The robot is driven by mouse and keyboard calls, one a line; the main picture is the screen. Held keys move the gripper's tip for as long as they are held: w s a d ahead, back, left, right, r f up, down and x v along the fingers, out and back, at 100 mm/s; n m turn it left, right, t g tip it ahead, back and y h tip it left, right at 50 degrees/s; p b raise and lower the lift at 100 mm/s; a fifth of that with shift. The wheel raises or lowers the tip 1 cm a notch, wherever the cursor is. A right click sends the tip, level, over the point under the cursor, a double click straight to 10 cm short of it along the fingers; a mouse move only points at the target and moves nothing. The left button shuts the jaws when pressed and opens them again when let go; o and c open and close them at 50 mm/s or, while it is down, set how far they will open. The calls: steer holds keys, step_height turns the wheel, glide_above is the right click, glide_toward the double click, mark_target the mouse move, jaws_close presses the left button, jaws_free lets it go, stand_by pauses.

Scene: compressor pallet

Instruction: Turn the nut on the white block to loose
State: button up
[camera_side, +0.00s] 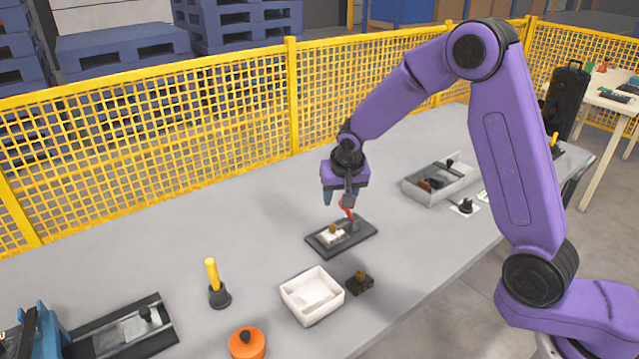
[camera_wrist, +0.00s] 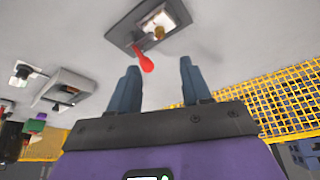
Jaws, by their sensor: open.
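The white block (camera_side: 326,238) sits on a dark plate (camera_side: 352,246) near the middle of the bench. A small brass-coloured nut (camera_side: 333,229) stands on the block. A red handle (camera_side: 346,208) rises at the plate's far side. In the wrist view, the white block (camera_wrist: 178,14), nut (camera_wrist: 159,33) and red handle (camera_wrist: 146,63) show at the top, beyond the fingertips. My gripper (camera_side: 338,199) is above the plate, apart from the nut. In the wrist view my gripper (camera_wrist: 159,72) has its fingers wide apart with nothing between them. The nut's thread is too small to make out.
A white tray (camera_side: 287,299) and a dark block with a brass top (camera_side: 360,284) stand nearer the camera. A yellow-handled tool (camera_side: 212,277) and an orange round thing (camera_side: 247,344) are to the left. A grey tray (camera_side: 415,192) lies right. A yellow fence (camera_side: 180,135) runs behind.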

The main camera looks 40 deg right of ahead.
mark_target(332, 226)
steer(key=v, duration=0.3)
steer(key=shift+a+r, duration=0.15)
steer(key=shift+r, duration=0.15)
steer(key=shift+w, duration=0.1)
steer(key=shift+s, duration=0.2)
stand_by(0.4)
steer(key=x, duration=1.7)
steer(key=shift+s+f, duration=0.1)
steer(key=shift+f, duration=0.1)
steer(key=shift+m, duration=0.3)
steer(key=m, duration=0.2)
steer(key=m+g+h, duration=0.1)
steer(key=m, duration=0.1)
steer(key=m+g+h, duration=0.1)
steer(key=m, duration=0.1)
steer(key=shift+w+a, duration=0.15)
steer(key=shift+w, duration=0.15)
steer(key=s+a+r, duration=0.1)
steer(key=a+r, duration=0.2)
steer(key=r, duration=0.5)
steer(key=s+a+r+m, duration=0.1)
steer(key=s+a+r, duration=0.1)
steer(key=r, duration=0.6)
steer(key=shift+a, duration=0.5)
